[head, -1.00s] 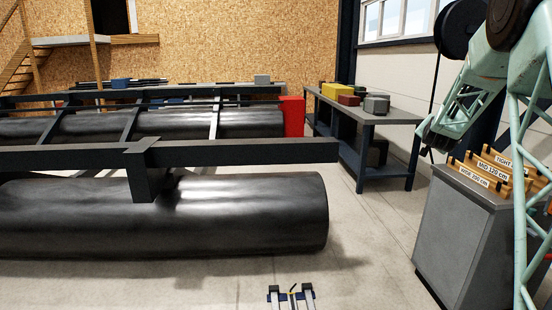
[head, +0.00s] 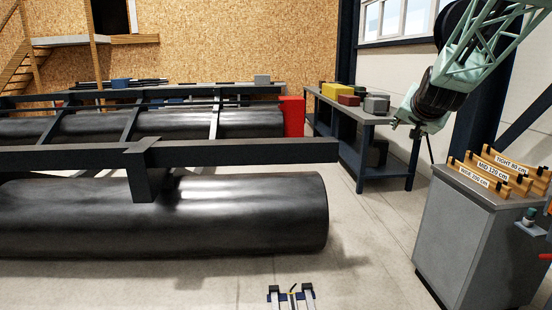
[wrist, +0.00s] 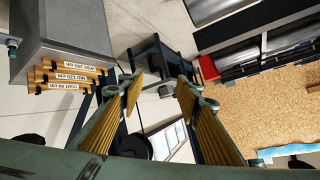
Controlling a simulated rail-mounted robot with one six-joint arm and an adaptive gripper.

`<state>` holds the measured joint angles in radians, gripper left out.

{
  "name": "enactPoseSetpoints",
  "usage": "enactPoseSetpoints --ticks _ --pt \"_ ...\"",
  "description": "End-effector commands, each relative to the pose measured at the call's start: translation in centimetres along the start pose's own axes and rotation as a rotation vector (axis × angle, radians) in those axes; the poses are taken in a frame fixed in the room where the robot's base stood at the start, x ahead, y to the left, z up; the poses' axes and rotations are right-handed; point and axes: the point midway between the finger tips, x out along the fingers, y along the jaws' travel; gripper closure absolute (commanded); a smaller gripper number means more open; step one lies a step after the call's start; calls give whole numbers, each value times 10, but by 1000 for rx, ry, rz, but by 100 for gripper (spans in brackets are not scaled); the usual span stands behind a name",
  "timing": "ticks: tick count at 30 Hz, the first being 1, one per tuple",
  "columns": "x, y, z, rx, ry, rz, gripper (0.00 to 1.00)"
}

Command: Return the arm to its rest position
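My arm comes in from the upper right of the head view. My gripper (head: 407,128) hangs at its lower end, left of and above the grey cabinet, in front of the workbench's right end as seen there. In the wrist view, my gripper (wrist: 158,92) has two long fingers with yellow ribbed pads standing well apart. Nothing is held between them, and the floor and workbench show through the gap. It touches nothing that I can see.
The grey cabinet (head: 460,235) bears wooden labelled bars (head: 490,178). The dark workbench (head: 375,118) carries several boxes. A large black float (head: 160,225) under a dark frame (head: 240,152) fills the left. Bare floor (head: 365,240) lies between float and cabinet.

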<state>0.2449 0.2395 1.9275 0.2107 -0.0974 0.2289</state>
Motion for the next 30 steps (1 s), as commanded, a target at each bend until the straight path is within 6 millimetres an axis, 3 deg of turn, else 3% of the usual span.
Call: enactPoseSetpoints --ticks 12,30 --pt "-93 -21 54 -93 -131 -17 68" --pt "-227 -20 144 -237 -316 -31 68"
